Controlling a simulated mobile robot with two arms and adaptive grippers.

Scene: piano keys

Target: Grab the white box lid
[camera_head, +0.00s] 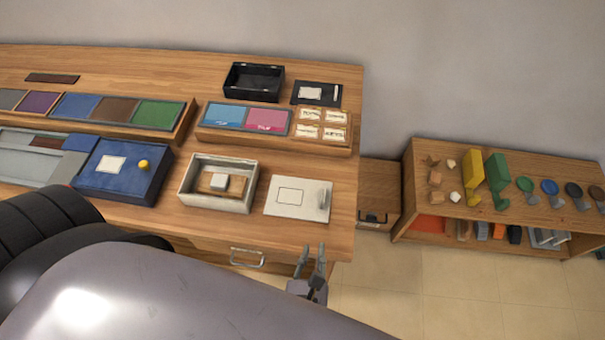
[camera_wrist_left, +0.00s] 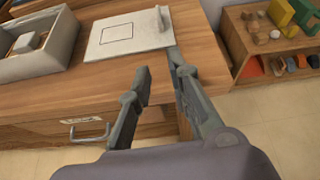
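The white box lid (camera_head: 290,198) lies flat on the wooden desk near its right end, with a rectangle outline and a small upright handle at its right side. It also shows in the left wrist view (camera_wrist_left: 117,41). The open white box (camera_head: 185,192) stands just left of it and holds a wooden piece (camera_head: 213,183) with a pale block on it. My left gripper (camera_head: 313,254) is open and empty, in front of the desk's front edge, apart from the lid. In the left wrist view its two fingers (camera_wrist_left: 158,70) are spread below the lid. My right gripper is not in view.
The wooden desk (camera_head: 345,165) has a drawer handle (camera_head: 246,262) on its front. A blue box (camera_head: 120,165), a black box (camera_head: 253,82) and a card tray (camera_head: 245,118) stand around. A low shelf (camera_head: 425,200) with coloured shapes is at the right.

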